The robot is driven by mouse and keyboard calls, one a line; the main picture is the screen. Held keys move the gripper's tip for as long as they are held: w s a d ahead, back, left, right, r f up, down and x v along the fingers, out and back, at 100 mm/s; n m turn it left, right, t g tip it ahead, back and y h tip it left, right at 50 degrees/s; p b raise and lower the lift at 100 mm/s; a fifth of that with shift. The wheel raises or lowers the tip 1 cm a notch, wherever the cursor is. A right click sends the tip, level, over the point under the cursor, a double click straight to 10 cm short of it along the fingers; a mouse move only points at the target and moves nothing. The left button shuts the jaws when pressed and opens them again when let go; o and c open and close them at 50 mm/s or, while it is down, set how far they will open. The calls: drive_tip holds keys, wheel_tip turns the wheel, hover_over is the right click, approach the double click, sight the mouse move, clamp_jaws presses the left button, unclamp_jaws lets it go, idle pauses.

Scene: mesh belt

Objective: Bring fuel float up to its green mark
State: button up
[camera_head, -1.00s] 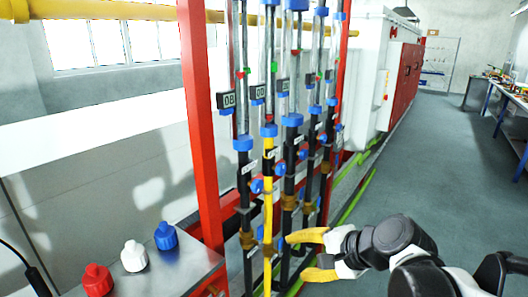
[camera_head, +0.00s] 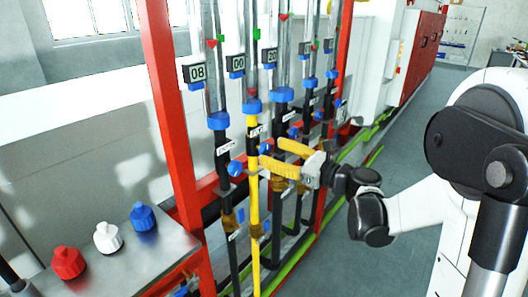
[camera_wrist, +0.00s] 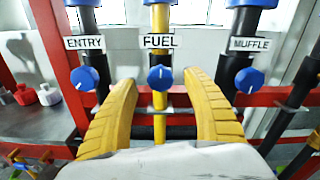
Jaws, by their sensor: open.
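The fuel line is the yellow pipe (camera_head: 253,205) under a clear tube, with a display (camera_head: 236,63) reading about 00. A small red float (camera_head: 252,93) seems to sit low in the tube, well below a green mark (camera_head: 255,37). The blue FUEL knob (camera_wrist: 160,78) is under the FUEL label (camera_wrist: 159,41); in the head view it is the knob (camera_head: 265,148) beside the yellow pipe. My gripper (camera_head: 271,153) is open with yellow fingers. In the wrist view its fingers (camera_wrist: 160,85) flank the FUEL knob with gaps on both sides; nothing is held.
The ENTRY knob (camera_wrist: 85,78) and MUFFLE knob (camera_wrist: 249,80) stand close outside my fingers. A red post (camera_head: 165,110) is left of the pipes. Red, white and blue bottles (camera_head: 107,237) stand on a metal bench. Open floor lies at the right.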

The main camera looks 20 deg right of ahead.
sight(267, 149)
drive_tip(key=shift+x, duration=1.75)
drive_tip(key=shift+c, duration=0.5)
drive_tip(key=c, duration=1.1)
